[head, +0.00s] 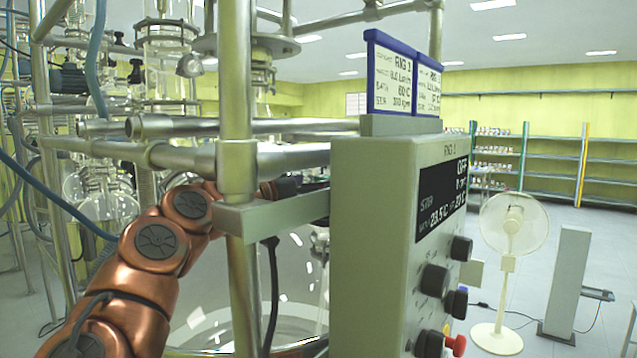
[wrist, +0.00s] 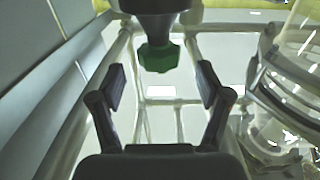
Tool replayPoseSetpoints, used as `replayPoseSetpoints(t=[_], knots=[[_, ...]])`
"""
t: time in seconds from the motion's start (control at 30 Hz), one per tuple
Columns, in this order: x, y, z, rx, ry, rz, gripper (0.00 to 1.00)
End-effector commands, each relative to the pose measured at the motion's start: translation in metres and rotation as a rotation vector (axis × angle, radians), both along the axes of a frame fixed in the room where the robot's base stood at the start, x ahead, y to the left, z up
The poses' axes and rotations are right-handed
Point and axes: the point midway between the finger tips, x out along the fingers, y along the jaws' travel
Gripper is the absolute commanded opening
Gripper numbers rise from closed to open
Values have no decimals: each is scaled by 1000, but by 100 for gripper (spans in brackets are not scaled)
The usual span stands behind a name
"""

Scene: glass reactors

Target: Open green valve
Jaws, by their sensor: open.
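The green valve (wrist: 159,57) shows in the wrist view as a dark green knob under a black fitting, at the upper middle. My gripper (wrist: 160,88) is open in the wrist view, with one finger to the left and one to the right. The knob appears between and a little beyond the fingertips, with a gap on both sides. I see no contact. In the head view my copper-coloured arm reaches behind the metal frame, and the gripper and the valve are hidden there.
A grey control box (head: 375,230) with dark knobs stands close on the right. Metal frame pipes (head: 236,90) cross in front of my arm. A glass vessel (head: 205,290) is beside it. A white fan (head: 510,225) stands on the open floor to the right.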

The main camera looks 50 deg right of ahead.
Motion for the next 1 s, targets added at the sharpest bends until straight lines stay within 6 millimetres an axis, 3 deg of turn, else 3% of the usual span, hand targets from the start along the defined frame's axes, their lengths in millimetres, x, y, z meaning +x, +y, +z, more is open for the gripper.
replayPoseSetpoints(t=[0.33,0.87,1.0], knots=[[-2,31,0,0,0,2,76],[-3,38,0,0,-1,1,76],[9,49,-5,17,-33,44,76]])
